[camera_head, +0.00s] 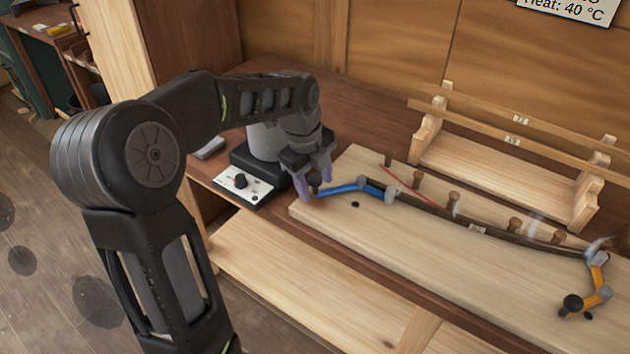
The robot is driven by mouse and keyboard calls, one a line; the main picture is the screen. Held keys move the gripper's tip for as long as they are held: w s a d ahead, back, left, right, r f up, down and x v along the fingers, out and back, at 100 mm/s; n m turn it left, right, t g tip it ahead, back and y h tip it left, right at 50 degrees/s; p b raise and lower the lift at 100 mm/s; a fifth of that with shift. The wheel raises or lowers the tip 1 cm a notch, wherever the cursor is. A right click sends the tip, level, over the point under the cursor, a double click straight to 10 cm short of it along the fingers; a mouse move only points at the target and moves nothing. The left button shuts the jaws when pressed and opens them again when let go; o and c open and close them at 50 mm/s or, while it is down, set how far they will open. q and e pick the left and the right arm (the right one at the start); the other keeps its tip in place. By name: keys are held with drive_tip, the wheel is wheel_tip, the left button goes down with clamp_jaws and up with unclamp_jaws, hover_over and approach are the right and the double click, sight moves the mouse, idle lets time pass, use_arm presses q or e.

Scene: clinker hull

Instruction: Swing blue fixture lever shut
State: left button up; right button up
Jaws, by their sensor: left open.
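The blue fixture lever (345,188) is at the left end of the pale wooden board (420,262). It runs from a grey pivot block left to a dark knob. My left gripper (315,190) is over the lever's knob end, its purple-tipped fingers apart on either side of the knob. Whether they touch it cannot be told. A dark curved strip (480,228) lies along the board from the blue lever to a yellow lever (598,285) at the right end. My right gripper is out of view.
A control box (238,183) with a dial and a grey cylinder stand just left of the board. Several brown pegs (453,203) stand along the strip. A wooden rack (500,165) stands behind. The board's front area is clear.

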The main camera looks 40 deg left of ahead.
use_arm(q)
drive_tip(key=shift+c, duration=0.5)
clamp_jaws()
idle(0.8)
